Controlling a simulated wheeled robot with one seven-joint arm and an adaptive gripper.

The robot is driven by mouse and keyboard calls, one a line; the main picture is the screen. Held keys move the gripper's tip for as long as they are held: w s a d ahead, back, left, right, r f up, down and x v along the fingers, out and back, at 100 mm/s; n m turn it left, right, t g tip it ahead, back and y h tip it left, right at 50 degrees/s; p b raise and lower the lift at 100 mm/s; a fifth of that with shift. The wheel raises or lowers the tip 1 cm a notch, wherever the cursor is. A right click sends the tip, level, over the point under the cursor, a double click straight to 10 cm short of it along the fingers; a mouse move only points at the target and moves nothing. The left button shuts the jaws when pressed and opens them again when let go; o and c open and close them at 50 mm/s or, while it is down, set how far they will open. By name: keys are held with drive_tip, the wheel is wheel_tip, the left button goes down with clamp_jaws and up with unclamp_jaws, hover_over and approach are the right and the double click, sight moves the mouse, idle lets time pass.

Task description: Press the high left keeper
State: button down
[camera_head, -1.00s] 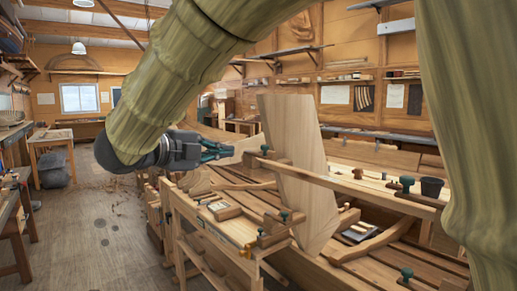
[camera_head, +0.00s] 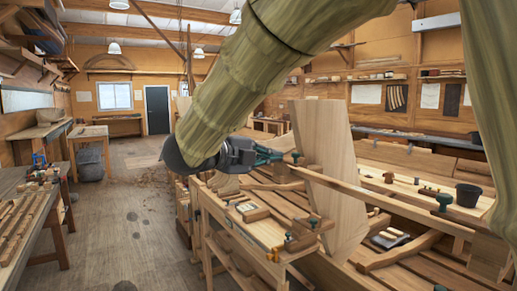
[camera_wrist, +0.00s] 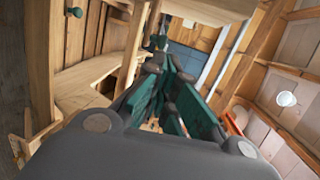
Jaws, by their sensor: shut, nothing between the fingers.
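The high left keeper (camera_head: 296,157) is a small green-knobbed piece at the left end of a long plank, beside a tall upright board (camera_head: 333,160). My gripper (camera_head: 278,155) is shut and empty, its teal fingers just left of that knob at about the same height in the picture. I cannot tell whether they touch. In the wrist view, my gripper's fingers (camera_wrist: 170,75) point away from the camera. A green knob (camera_wrist: 160,41) shows beyond them and another (camera_wrist: 74,12) is at upper left; I cannot tell which keepers these are.
A lower green knob (camera_head: 315,221) sits on a block at the bench corner. Another green knob (camera_head: 443,201) and a dark bucket (camera_head: 467,195) stand on the right plank. The tall board rises close to my gripper.

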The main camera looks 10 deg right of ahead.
drive_tip(key=p+x, duration=0.3)
drive_tip(key=x, duration=0.5)
drive_tip(key=shift+p, duration=0.3)
drive_tip(key=shift+a, duration=0.1)
